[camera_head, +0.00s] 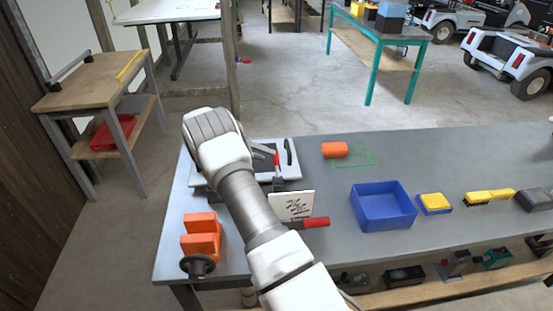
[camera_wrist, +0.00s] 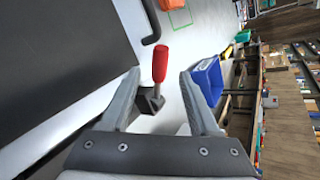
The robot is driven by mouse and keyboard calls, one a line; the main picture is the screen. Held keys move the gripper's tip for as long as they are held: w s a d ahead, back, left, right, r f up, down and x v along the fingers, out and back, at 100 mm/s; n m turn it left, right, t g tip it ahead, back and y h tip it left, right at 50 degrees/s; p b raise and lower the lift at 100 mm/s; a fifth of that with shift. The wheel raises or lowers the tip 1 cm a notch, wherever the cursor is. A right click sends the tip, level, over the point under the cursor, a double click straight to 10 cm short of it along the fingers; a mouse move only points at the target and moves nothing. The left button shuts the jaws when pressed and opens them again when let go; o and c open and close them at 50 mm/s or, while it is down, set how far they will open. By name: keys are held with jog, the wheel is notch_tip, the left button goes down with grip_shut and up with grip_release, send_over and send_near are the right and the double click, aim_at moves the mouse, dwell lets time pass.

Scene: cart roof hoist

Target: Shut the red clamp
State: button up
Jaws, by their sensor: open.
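The red clamp shows in the wrist view as an upright red handle (camera_wrist: 160,63) on a dark base (camera_wrist: 149,101). In the head view a red handle (camera_head: 276,157) stands beside my arm, at a pale fixture (camera_head: 290,172); it appears to be the same clamp. My gripper (camera_wrist: 159,74) is open, with a finger on each side of the handle. A gap shows between the handle and each finger, and nothing is gripped. In the head view my arm hides part of the fixture, and my fingers are not clear there.
A black curved bar (camera_head: 289,151) stands close to the clamp. A second red handle (camera_head: 315,222) lies by a white card (camera_head: 291,205). A blue bin (camera_head: 384,220), an orange cylinder (camera_head: 334,149) and orange blocks (camera_head: 201,235) are on the bench. Its back right is clear.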

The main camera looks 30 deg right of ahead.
jog(key=v, duration=0.8)
jog(key=shift+a+r, duration=0.15)
jog(key=shift+a, duration=0.1)
jog(key=shift+d, duration=0.15)
jog(key=c, duration=0.3)
jog(key=s+d+m+y, duration=0.1)
jog(key=m, duration=0.1)
jog(key=s+d+f+m+y+b, duration=0.1)
jog(key=s+m+y, duration=0.1)
jog(key=shift+d+f+y, duration=0.2)
jog(key=shift+d+y, duration=0.1)
jog(key=shift+d, duration=0.05)
grip_shut()
jog(key=m+t+y+b, duration=0.4)
jog(key=m+t+y, duration=0.45)
jog(key=m, duration=1.85)
send_near(277, 157)
jog(key=shift+t+h, duration=0.55)
jog(key=shift+h, duration=0.3)
jog(key=w+f, duration=0.1)
jog(key=f, duration=0.1)
jog(key=w+f, duration=0.1)
jog(key=f, duration=0.1)
jog(key=w+a+f+b, duration=0.1)
jog(key=f, duration=0.1)
jog(key=shift+f, duration=0.15)
